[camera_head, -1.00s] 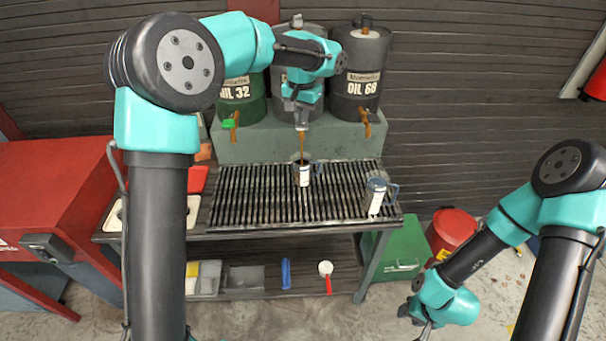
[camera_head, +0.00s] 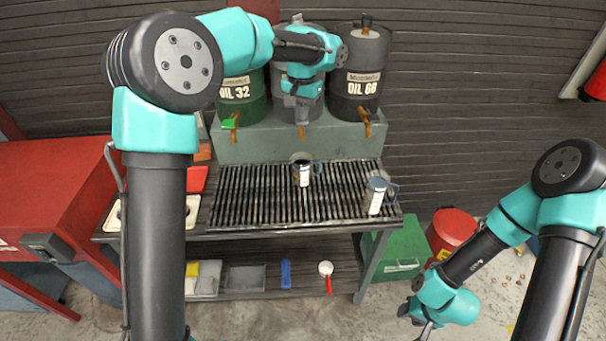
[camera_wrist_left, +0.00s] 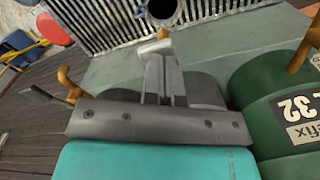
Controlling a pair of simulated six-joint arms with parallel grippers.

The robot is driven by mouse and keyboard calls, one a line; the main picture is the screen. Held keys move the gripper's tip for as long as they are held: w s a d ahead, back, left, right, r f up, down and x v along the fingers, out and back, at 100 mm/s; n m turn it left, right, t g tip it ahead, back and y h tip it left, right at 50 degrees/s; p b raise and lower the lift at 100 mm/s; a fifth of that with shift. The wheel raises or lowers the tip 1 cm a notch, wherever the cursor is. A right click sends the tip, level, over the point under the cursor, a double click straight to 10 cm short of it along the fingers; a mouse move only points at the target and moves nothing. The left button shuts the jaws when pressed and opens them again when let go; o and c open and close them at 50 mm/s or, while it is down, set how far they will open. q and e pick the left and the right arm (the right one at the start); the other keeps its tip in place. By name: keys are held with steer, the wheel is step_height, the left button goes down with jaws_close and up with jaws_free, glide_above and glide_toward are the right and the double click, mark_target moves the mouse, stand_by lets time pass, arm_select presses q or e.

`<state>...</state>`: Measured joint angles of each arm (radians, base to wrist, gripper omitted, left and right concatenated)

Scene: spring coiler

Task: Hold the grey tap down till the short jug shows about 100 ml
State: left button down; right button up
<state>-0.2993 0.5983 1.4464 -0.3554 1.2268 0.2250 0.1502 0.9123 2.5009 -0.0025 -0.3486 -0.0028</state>
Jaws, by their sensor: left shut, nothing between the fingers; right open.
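The short jug (camera_head: 303,174), with a pale scale strip, stands upright on the grate under the middle drum; its opening also shows in the left wrist view (camera_wrist_left: 162,10). I cannot read its level. My left gripper (camera_head: 301,119) is shut and empty, pointing down in front of the middle drum at its tap. The brown spout (camera_head: 301,131) shows just below the fingertips. The grey tap's lever is hidden behind the gripper, so contact cannot be told. No oil stream shows now. My right gripper (camera_head: 415,317) is open at the lower right, away from the bench.
A second, taller jug (camera_head: 376,195) stands at the grate's right end (camera_head: 345,212). The green OIL 32 drum (camera_head: 242,103) and dark OIL 68 drum (camera_head: 361,82) flank the middle one. A red bin (camera_head: 452,232) and green box (camera_head: 402,250) stand right of the bench.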

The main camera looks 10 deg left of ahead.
arm_select(q)
step_height(320, 180, up, 6)
steer(key=shift+f, duration=0.15)
stand_by(0.6)
